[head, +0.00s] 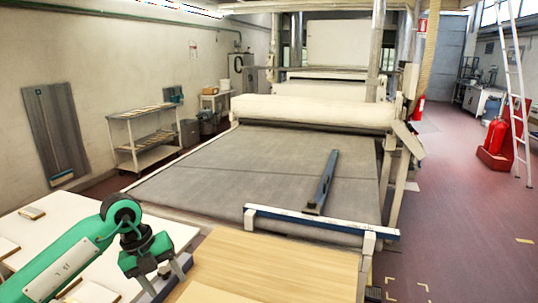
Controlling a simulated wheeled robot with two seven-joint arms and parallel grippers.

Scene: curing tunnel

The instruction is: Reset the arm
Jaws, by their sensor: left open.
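My left arm (70,262) is green with black joints and comes in from the lower left. Its gripper (166,276) points downward, open, near the gap between the white table (165,229) and the light wooden table (270,268). No object shows between its fingers. The fingertips are small and near the bottom edge, so whether they touch a table cannot be told. My right arm and gripper are not in view.
A long grey conveyor bed (220,172) carries a dark blue bar (322,182) and leads to a white roller (310,112). A blue rail (320,220) crosses its near end. Small boards (32,213) lie on the white table. The reddish floor at right is mostly clear.

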